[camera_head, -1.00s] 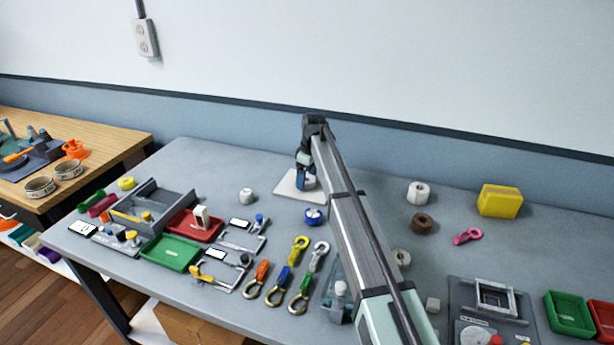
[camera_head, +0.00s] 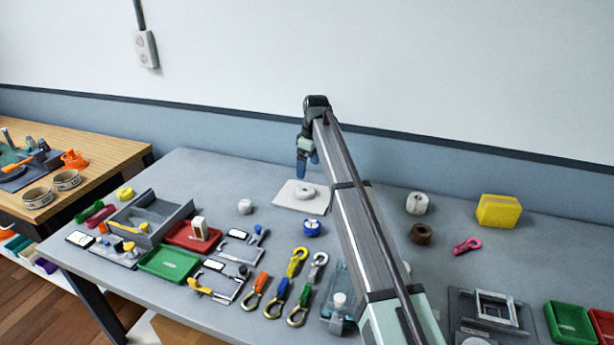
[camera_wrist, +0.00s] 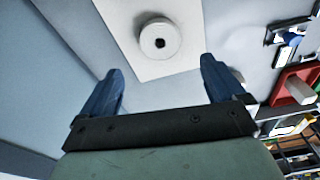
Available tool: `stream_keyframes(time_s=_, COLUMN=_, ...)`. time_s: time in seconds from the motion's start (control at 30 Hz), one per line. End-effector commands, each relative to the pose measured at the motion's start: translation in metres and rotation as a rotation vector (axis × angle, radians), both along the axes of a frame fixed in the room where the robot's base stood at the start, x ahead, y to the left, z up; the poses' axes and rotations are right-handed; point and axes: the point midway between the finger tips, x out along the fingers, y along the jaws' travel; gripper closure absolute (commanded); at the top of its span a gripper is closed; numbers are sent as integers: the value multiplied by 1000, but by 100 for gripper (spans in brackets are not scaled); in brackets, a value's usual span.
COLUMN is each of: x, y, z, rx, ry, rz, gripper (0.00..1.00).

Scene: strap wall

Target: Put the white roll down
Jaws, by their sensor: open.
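The white roll (camera_head: 304,191) lies flat on a white square pad (camera_head: 287,203) near the back of the grey table. In the wrist view the roll (camera_wrist: 160,40) shows its round face and dark centre hole, with the pad (camera_wrist: 120,22) around it. My gripper (camera_head: 307,172) is open and empty above the roll. In the wrist view the blue fingertips of my gripper (camera_wrist: 160,75) are spread apart, clear of the roll.
A small white roll (camera_head: 245,207) stands left of the pad, and a blue roll (camera_head: 312,228) lies in front of it. Another white roll (camera_head: 417,203), a brown roll (camera_head: 421,234) and a yellow block (camera_head: 499,211) are to the right. Trays and clips crowd the front.

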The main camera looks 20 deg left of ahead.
Motion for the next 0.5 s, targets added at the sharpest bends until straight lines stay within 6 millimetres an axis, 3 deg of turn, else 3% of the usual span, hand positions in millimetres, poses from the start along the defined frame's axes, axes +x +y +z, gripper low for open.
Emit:
stream_keyframes(time_s=0.2, x=0, y=-3, z=23, rx=1, ry=0, rz=0, gripper=4)
stream_keyframes(time_s=0.5, x=0, y=-4, z=28, rx=0, ry=0, rz=0, gripper=4)
